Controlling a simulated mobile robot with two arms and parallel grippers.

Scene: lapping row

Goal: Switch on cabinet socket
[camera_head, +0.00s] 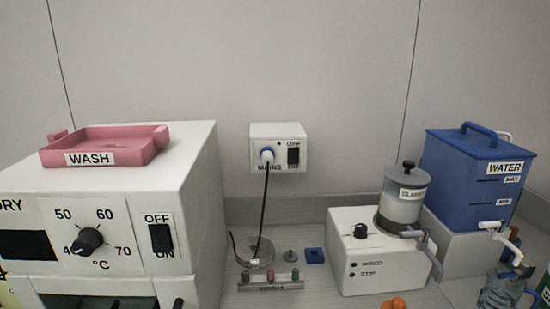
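A white socket box (260,132) marked MAINS is on the back wall, centre of the head view. It has a black rocker switch (293,156) on its right with small labels above and below; I cannot tell which way the rocker is tipped. Neither gripper is in view.
A pink WASH tray (140,149) sits on the cabinet. Right of the socket stand a white machine (350,250) with a slurry pot (402,205) and a blue WATER tank (470,180). Small parts and a rack (270,285) lie below the socket. The wall around the socket is clear.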

